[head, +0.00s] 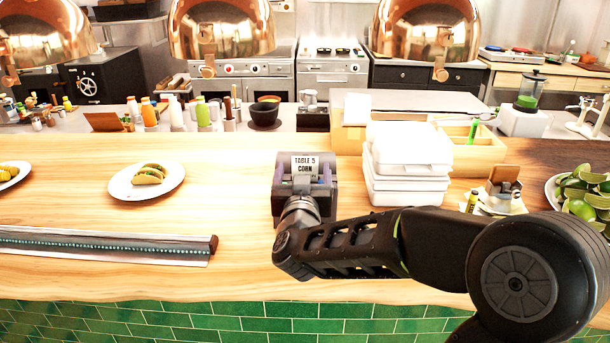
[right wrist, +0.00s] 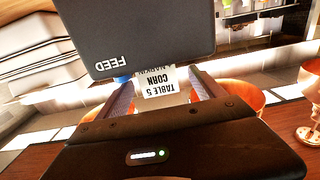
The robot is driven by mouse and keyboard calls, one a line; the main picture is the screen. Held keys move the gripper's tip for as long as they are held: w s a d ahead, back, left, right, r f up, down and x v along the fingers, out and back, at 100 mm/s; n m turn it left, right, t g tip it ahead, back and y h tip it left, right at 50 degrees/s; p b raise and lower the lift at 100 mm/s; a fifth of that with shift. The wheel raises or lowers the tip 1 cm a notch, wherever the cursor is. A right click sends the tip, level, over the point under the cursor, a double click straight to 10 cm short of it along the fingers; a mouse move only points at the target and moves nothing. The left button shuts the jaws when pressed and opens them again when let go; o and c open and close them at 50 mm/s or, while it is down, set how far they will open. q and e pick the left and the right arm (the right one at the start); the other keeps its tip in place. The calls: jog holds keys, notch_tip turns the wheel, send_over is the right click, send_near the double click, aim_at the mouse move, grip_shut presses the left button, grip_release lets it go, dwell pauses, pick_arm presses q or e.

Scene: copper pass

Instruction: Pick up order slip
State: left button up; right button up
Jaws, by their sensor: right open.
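The order slip (head: 305,165) is a small white paper reading "TABLE 5 CORN". It stands at the dark printer, whose grey face marked "FEED" (right wrist: 150,40) fills the top of the right wrist view. My right gripper (head: 304,174) is at the slip, its arm reaching in from the right. In the right wrist view the slip (right wrist: 159,82) shows upside down between the two spread fingers, with a gap on each side. The fingers are open and hold nothing. The printer's body is mostly hidden behind my gripper in the head view. My left gripper is not in view.
White stacked containers (head: 408,170) stand just right of my gripper. A ticket rail (head: 110,246) lies at the left front. A plate of tacos (head: 147,181) sits behind it. Copper lamps (head: 222,30) hang above. The wooden counter between plate and gripper is clear.

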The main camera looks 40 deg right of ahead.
aim_at(305, 167)
jog(key=x, duration=0.2)
jog(key=p+x, duration=0.1)
jog(key=x, duration=0.1)
jog(key=shift+d+r+p, duration=0.2)
jog(key=shift+d+p, duration=0.1)
jog(key=shift+d, duration=0.05)
jog(key=shift+w+d, duration=0.15)
jog(key=shift+w, duration=0.15)
jog(key=c, duration=1.1)
notch_tip(305, 167, up, 10)
jog(key=shift+f, duration=0.1)
dwell(0.6)
